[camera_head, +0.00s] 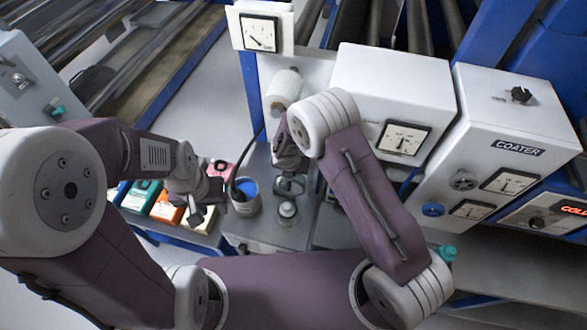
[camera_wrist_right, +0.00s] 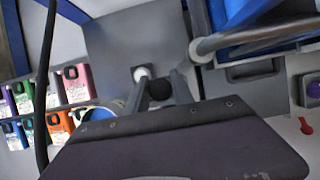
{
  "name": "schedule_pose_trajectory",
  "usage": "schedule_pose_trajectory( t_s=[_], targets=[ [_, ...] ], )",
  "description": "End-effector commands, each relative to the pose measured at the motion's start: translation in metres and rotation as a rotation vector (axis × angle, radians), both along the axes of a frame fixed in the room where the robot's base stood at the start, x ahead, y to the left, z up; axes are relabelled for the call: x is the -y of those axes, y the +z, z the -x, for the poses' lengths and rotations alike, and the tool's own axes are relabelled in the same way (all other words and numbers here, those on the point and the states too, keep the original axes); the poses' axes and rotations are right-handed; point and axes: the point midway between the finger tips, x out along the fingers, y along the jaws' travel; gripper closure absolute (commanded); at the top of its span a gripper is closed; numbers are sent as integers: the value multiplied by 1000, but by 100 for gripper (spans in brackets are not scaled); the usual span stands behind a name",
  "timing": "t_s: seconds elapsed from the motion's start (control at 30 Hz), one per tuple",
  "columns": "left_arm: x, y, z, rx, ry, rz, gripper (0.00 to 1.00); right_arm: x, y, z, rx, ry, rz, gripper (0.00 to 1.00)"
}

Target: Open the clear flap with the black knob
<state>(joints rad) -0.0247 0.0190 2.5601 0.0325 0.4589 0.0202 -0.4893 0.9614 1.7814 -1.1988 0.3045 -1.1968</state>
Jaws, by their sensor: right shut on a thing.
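The black knob (camera_wrist_right: 160,90) shows in the right wrist view between the two fingers of my right gripper (camera_wrist_right: 159,88), which is shut on it. The clear flap itself is hard to make out against the grey surface behind the knob. In the head view my right wrist hangs over the grey bench (camera_head: 262,229) and hides the knob and fingertips. My left gripper (camera_head: 198,212) is at the left, near the coloured containers and apart from the knob. Its finger gap is too small to tell.
Several coloured containers (camera_head: 141,196) stand left of the bench. A pot with blue contents (camera_head: 246,188) and a dark hose stand beside my right wrist. The white coater cabinet (camera_head: 510,125) and another white box (camera_head: 388,85) stand to the right. A gauge (camera_head: 260,33) stands at the back.

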Motion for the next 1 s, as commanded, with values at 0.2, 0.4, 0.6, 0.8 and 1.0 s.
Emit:
schedule_pose_trajectory(
  t_s=[0.2, 0.4, 0.6, 0.8, 1.0],
  targets=[
    [0, 0, 0, 0, 0, 0, 64, 1, -1, -1, 1, 0, 1, 100],
    [0, 0, 0, 0, 0, 0, 64, 1, -2, -1, 0, 0, 1, 100],
    [0, 0, 0, 0, 0, 0, 64, 1, -2, -1, 0, 0, 1, 61],
    [0, 0, 0, 0, 0, 0, 64, 1, -2, -1, 0, 0, 1, 51],
    [0, 1, 0, 0, 0, 0, 64, -1, 5, 0, 1, 0, -1, 51]
  ],
)
